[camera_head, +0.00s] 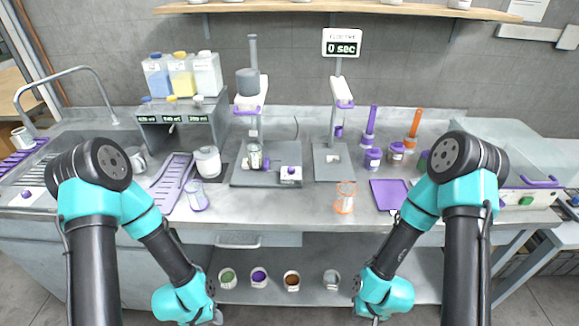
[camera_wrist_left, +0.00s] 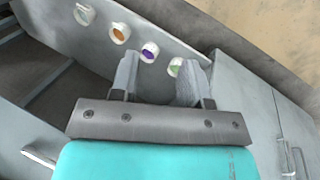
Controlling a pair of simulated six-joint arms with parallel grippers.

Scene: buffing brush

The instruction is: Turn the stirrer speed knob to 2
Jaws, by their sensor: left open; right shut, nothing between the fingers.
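The stirrer (camera_head: 249,85) stands on the bench left of centre, with a grey motor head on a post and a container (camera_head: 255,157) below it. A small white box with a purple knob (camera_head: 291,171) sits at the right of its base; the knob's setting is too small to read. My left gripper (camera_wrist_left: 158,82) is open and empty in the left wrist view, in front of the lower shelf. In the head view it is low at the bottom edge, well below the knob. My right gripper (camera_head: 376,320) is shut and empty at the bottom edge, largely hidden by its arm.
An orange beaker (camera_head: 345,197) and purple mat (camera_head: 389,194) are further right. Several pots (camera_head: 259,277) sit on the lower shelf.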

